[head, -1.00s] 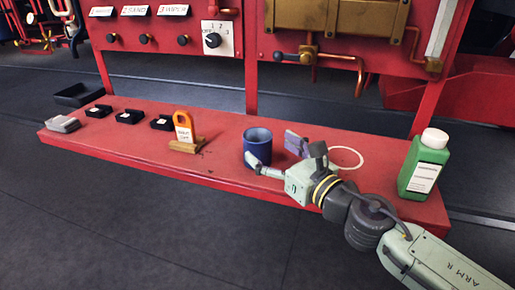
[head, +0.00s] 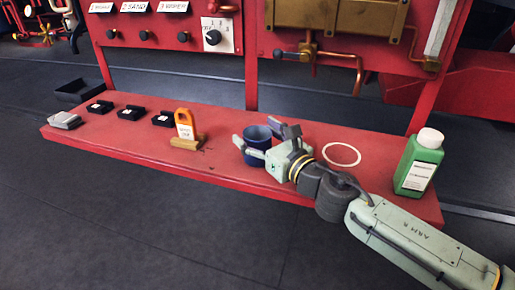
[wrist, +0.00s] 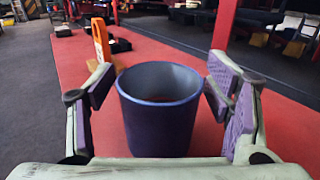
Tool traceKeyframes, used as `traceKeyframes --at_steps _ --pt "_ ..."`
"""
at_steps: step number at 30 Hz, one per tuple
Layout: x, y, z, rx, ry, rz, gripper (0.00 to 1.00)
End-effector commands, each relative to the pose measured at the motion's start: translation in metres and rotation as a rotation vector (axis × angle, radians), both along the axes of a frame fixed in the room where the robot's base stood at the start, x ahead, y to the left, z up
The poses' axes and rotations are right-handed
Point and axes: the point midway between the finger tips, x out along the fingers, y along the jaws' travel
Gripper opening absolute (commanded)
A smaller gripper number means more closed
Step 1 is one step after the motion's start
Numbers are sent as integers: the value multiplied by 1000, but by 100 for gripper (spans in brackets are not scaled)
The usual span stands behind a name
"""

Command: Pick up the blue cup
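The blue cup (head: 257,137) stands upright on the red bench (head: 225,165). In the wrist view the cup (wrist: 158,115) is in the middle, open end up, its grey inside showing. My gripper (head: 260,141) reaches the cup from the right in the head view. In the wrist view my gripper (wrist: 158,92) is open, with one purple-padded finger on each side of the cup. A gap shows between each pad and the cup wall. My gripper hides part of the cup in the head view.
An orange tag on a wooden block (head: 185,128) stands left of the cup. Small black trays (head: 131,113) lie farther left. A white ring (head: 342,154) lies flat and a green bottle (head: 419,162) stands to the right. The red panel (head: 160,30) rises behind.

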Motion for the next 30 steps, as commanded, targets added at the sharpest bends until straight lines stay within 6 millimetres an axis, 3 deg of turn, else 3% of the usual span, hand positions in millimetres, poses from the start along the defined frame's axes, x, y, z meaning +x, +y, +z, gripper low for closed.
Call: traceKeyframes --at_steps 20,30 --pt "0 0 0 0 0 0 24" --pt "2 1 3 -1 -1 1 24"
